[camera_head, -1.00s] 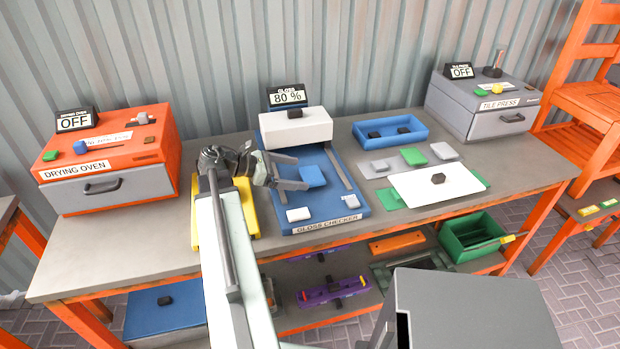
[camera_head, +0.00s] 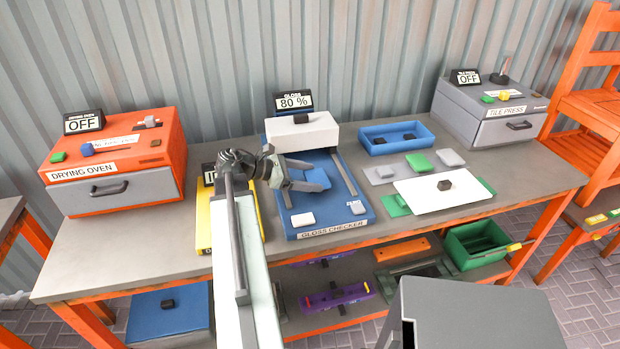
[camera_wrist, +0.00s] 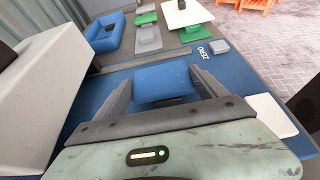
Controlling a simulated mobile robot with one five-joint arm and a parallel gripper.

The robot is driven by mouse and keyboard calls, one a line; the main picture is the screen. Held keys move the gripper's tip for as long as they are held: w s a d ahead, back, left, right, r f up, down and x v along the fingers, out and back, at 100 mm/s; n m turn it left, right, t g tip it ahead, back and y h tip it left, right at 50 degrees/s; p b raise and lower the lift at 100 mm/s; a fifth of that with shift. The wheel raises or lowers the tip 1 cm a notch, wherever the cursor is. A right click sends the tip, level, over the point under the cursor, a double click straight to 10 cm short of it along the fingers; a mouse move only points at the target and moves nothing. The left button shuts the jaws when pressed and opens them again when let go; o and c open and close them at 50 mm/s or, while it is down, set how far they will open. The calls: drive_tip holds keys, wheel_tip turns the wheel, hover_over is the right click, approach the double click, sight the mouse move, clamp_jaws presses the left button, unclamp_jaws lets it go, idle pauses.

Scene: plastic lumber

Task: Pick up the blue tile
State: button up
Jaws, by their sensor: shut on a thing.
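The blue tile (camera_head: 314,180) is on the blue bed of the gloss checker (camera_head: 297,222), in front of its white head. My gripper (camera_head: 305,176) reaches in from the left and is shut on the tile. In the wrist view the tile (camera_wrist: 163,83) sits between the two grey fingers (camera_wrist: 163,92). The pictures do not clearly show whether the tile rests on the bed or is slightly above it.
The white gloss head (camera_head: 301,131) stands close behind my gripper. A white button (camera_head: 302,220) and a grey ZERO button (camera_head: 356,207) are at the bed's front. A blue tray (camera_head: 381,147), loose tiles and a white board (camera_head: 460,190) lie to the right. The drying oven (camera_head: 110,155) is left.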

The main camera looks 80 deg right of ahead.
sight(309, 179)
wheel_tip(309, 179, up, 9)
drive_tip(key=p, duration=0.8)
drive_tip(key=shift+r, duration=0.15)
